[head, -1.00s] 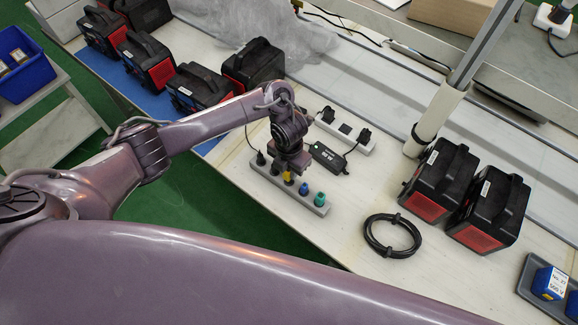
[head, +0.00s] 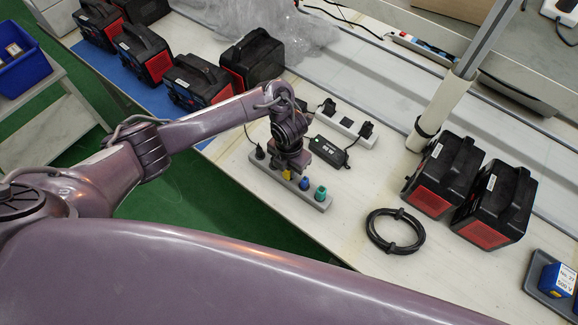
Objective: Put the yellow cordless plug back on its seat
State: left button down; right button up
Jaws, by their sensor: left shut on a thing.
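The yellow plug (head: 287,174) shows just below my left gripper (head: 286,167), at the middle of a grey seat strip (head: 317,205) on the table. My left gripper points down and is shut on the yellow plug; the fingers hide its upper part. I cannot tell whether the plug's base touches the strip. On the strip to its right stand a blue plug (head: 305,183) and a green plug (head: 320,193). A black plug (head: 260,153) with a cable stands at the left end. My right gripper is not in view.
Behind the strip lie a black adapter (head: 329,152) and a white power strip (head: 347,127) with plugs. A coiled black cable (head: 394,231) lies to the right. Black-and-red power units (head: 443,178) stand farther right; others stand at upper left. Bare table lies between strip and coil.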

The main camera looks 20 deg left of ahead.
pick_arm(q)
jog(key=shift+w, duration=0.1)
dwell(0.7)
jog(key=c, duration=1.2)
grip_release()
jog(key=shift+o, duration=0.2)
